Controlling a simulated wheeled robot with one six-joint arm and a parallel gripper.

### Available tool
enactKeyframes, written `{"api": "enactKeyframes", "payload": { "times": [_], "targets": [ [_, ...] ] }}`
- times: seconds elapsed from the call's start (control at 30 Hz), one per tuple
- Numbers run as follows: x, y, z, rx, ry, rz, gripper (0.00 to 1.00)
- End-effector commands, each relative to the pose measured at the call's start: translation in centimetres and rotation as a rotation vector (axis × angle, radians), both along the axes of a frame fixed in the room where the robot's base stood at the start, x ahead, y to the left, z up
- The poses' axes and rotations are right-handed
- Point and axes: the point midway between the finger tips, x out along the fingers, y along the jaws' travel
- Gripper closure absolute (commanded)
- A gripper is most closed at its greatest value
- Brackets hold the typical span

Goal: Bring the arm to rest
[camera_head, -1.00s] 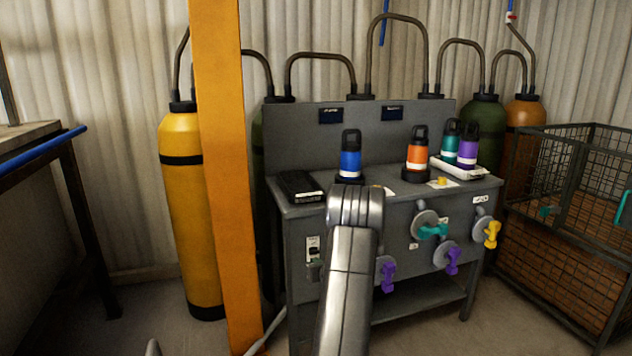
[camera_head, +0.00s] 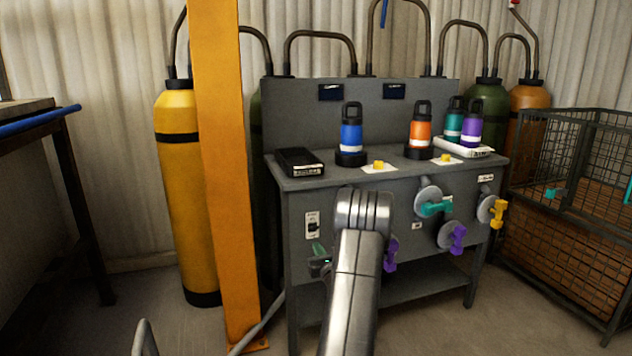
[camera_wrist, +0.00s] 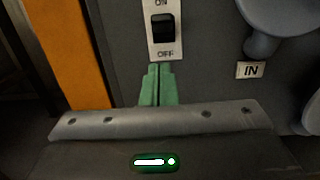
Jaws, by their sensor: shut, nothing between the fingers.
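My arm (camera_head: 355,270) shows in the head view as a silver link in front of the grey bench. My gripper (camera_head: 320,258) is partly visible left of the arm, just below the switch plate (camera_head: 312,225) on the bench front. In the wrist view, the green fingers of my gripper (camera_wrist: 157,85) are together with nothing between them. Their tips are right below the black rocker switch (camera_wrist: 162,28), near its OFF mark. I cannot tell whether they touch the plate.
The grey bench (camera_head: 290,185) carries a blue bottle (camera_head: 351,135), an orange bottle (camera_head: 420,133) and a black box (camera_head: 299,161). Coloured valve handles stick out of its front. A yellow post (camera_head: 222,170) stands left; a wire cage (camera_head: 575,170) stands right.

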Motion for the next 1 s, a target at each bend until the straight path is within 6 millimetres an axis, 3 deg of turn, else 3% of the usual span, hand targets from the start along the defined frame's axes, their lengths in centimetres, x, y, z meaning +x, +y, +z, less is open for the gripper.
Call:
{"api": "enactKeyframes", "payload": {
  "times": [0.03,0.17,0.3,0.5,1.0],
  "targets": [
    [-0.1,-0.2,-0.8,0.004,-0.016,-0.007,1.00],
    [-0.4,-0.7,-1.1,0.009,-0.064,-0.029,1.00],
    [-3.0,-1.6,-0.8,0.010,-0.059,-0.028,1.00],
    [-5.2,-2.3,-1.3,0.010,-0.059,-0.027,1.00],
    [-5.9,-2.4,-1.5,0.009,-0.060,-0.025,1.00]
  ]
}}
